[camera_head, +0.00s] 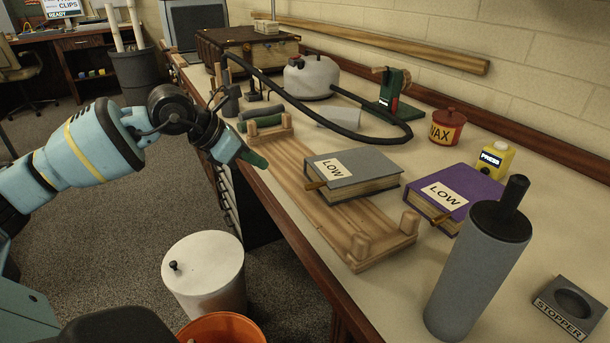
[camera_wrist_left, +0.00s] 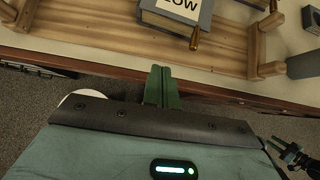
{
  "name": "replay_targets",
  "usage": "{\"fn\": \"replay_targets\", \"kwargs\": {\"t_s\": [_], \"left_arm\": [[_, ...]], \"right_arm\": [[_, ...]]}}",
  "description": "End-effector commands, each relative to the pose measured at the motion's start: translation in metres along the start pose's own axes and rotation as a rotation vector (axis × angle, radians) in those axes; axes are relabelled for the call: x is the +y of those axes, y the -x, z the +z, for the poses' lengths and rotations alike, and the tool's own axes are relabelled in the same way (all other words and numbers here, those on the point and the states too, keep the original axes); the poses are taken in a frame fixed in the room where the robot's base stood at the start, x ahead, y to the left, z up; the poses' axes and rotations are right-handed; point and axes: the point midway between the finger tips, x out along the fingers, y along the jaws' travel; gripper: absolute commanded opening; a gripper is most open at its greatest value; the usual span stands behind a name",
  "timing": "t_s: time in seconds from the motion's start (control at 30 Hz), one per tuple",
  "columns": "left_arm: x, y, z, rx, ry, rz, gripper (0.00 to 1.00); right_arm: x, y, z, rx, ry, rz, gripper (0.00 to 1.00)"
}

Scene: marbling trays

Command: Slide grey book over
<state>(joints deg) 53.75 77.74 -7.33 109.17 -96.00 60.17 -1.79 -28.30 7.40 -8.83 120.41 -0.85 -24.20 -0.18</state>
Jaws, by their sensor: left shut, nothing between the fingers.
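The grey book (camera_head: 372,165) lies flat on a wooden rack (camera_head: 285,158) with raised end posts. It has a white LOW label and a brass-coloured tab sticking out on its near left side. My left gripper (camera_head: 254,158) is shut and empty, left of the book and apart from it, near the rack's front edge. In the left wrist view the shut green fingers (camera_wrist_left: 158,84) point toward the rack, and the grey book (camera_wrist_left: 207,18) shows only partly at the top. A small dark gripper-like part, likely my right gripper (camera_wrist_left: 277,147), is at the lower right; its fingers are too small to judge.
A purple LOW book (camera_head: 468,187) lies right of the rack. A grey cylinder (camera_head: 470,265) stands at the front right, near a STOPPER block (camera_head: 570,306). A wax pot (camera_head: 446,128), yellow bottle (camera_head: 495,160) and black hose (camera_head: 345,132) are behind. A white bin (camera_head: 205,275) stands on the floor.

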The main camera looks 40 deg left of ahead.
Motion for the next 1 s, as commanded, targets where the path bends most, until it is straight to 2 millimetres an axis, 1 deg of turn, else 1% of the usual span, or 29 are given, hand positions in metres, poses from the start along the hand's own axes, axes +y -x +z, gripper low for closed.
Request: {"fn": "replay_targets", "kwargs": {"t_s": [0.13, 0.23, 0.63, 0.8, 1.0], "left_arm": [[0.000, -0.012, 0.001, -0.005, 0.003, -0.003, 0.00], [-0.002, -0.025, 0.002, -0.006, 0.000, -0.006, 0.00], [-0.002, -0.100, 0.001, -0.003, 0.001, -0.005, 0.00], [-0.002, -0.114, 0.017, -0.004, -0.001, -0.004, 0.00], [-0.001, -0.125, 0.027, -0.002, -0.001, -0.002, 0.00]], "right_arm": [[-0.001, 0.002, 0.002, -0.004, -0.001, -0.001, 0.36], [-0.001, 0.003, 0.003, -0.008, -0.002, -0.001, 0.36], [-0.002, 0.002, 0.010, -0.019, -0.004, -0.003, 0.36], [-0.002, 0.002, 0.009, -0.017, -0.003, -0.002, 0.36], [-0.001, 0.000, 0.005, -0.010, -0.002, -0.001, 0.36]]}}
